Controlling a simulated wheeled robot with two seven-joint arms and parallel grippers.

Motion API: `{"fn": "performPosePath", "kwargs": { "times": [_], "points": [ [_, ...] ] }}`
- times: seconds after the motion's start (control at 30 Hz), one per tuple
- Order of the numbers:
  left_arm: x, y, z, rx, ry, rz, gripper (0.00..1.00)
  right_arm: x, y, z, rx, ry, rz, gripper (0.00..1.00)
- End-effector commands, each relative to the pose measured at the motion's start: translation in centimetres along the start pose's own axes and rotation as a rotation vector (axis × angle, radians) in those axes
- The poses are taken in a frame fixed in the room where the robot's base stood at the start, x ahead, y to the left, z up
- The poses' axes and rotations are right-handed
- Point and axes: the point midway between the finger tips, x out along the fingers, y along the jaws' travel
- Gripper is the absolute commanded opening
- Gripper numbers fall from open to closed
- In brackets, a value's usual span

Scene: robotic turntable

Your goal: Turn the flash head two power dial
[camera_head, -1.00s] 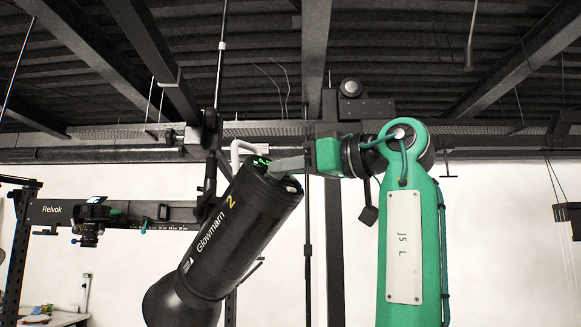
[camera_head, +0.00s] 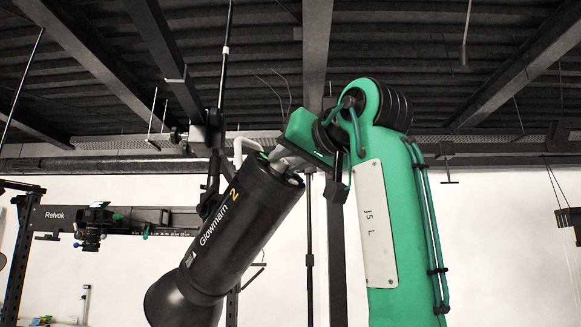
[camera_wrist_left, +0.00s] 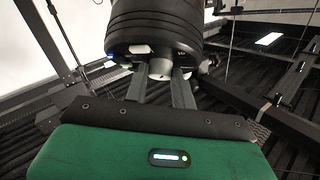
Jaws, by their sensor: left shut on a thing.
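Flash head two (camera_head: 225,228) is a black cylinder marked "Glowmarn 2", tilted with its rear end up and its wide front down at the lower left. My left gripper (camera_head: 280,160) is at that rear end, its grey fingers angled down onto it. In the left wrist view, the ribbed black body of the flash head (camera_wrist_left: 155,22) is above, and the two fingers of my left gripper (camera_wrist_left: 160,75) are shut on the pale round power dial (camera_wrist_left: 160,68) on its rear face. In the head view the fingers mostly hide the dial. My right gripper is out of view.
A white bent handle or tube (camera_head: 243,147) stands beside the flash head's rear. A dark stand (camera_head: 213,165) rises behind it. A "Relvok" rail (camera_head: 120,218) with a small device (camera_head: 93,225) is at left. Ceiling beams (camera_head: 317,60) run overhead.

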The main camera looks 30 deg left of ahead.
Motion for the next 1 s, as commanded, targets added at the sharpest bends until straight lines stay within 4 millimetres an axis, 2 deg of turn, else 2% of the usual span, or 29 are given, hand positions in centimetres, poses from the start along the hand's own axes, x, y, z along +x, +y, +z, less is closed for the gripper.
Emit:
{"fn": "performPosePath", "kwargs": {
  "times": [0.4,0.9,0.93,1.0],
  "points": [
    [0.02,-0.34,-0.03,0.124,0.003,0.121,0.03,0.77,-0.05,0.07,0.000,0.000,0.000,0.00],
    [0.03,-0.38,-0.06,0.137,0.002,0.134,0.03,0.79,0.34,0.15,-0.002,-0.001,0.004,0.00],
    [0.03,-0.38,-0.06,0.137,0.002,0.134,0.30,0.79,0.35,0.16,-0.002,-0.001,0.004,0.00],
    [0.03,-0.38,-0.06,0.137,0.002,0.134,0.43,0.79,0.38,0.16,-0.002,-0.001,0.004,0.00]
  ]
}}
